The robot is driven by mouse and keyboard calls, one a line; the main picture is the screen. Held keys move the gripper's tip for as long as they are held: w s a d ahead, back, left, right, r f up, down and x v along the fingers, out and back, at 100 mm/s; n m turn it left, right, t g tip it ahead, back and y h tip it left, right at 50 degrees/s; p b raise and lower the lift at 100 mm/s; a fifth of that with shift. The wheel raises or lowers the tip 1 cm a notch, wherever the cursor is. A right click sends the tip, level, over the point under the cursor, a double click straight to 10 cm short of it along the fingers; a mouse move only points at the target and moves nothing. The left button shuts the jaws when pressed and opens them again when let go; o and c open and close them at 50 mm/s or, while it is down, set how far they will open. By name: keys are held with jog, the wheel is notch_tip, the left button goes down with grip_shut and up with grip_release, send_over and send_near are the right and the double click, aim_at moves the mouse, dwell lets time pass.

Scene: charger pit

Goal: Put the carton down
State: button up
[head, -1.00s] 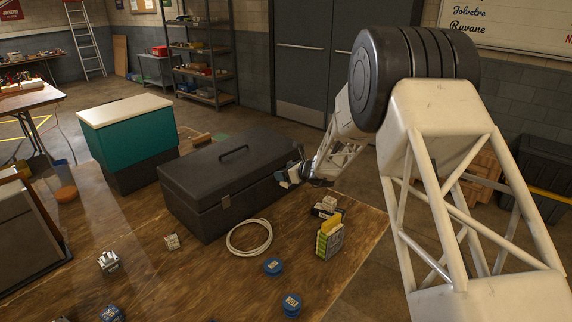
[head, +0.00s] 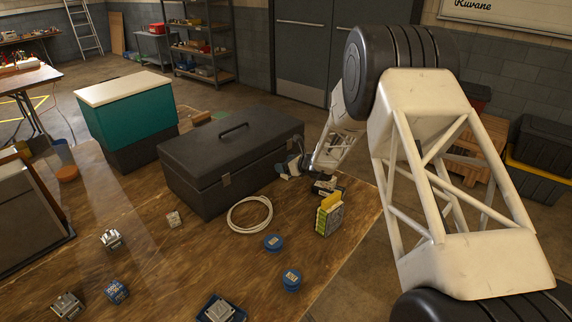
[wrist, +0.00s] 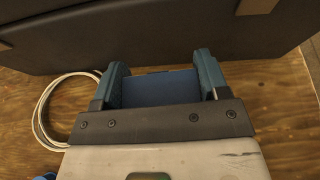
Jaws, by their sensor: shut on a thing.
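My gripper (wrist: 161,72) is shut on a blue, flat-faced thing, which I take to be the carton (wrist: 160,88); in the wrist view it fills the gap between the two fingers. Only part of its face shows there, and its underside is hidden. In the head view my gripper (head: 291,167) is low beside the right end of the black toolbox (head: 225,160). The carton is hardly made out there, and I cannot tell whether it touches the wooden table (head: 180,265).
A white cable coil (head: 250,214) lies in front of the toolbox. A yellow-topped box (head: 329,216) and blue round tins (head: 291,280) stand nearer. A teal-and-black box with a pale lid (head: 125,115) stands to the left. Bare tabletop lies at front centre.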

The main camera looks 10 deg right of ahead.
jog(key=shift+f, duration=3.3)
jog(key=shift+f, duration=0.6)
jog(key=o, duration=1.1)
jog(key=shift+o, duration=0.2)
jog(key=shift+d, duration=0.1)
jog(key=shift+v, duration=0.85)
jog(key=r, duration=0.6)
jog(key=shift+s+d, duration=0.35)
jog(key=shift+s, duration=0.05)
jog(key=shift+r, duration=0.75)
jog(key=shift+r, duration=0.1)
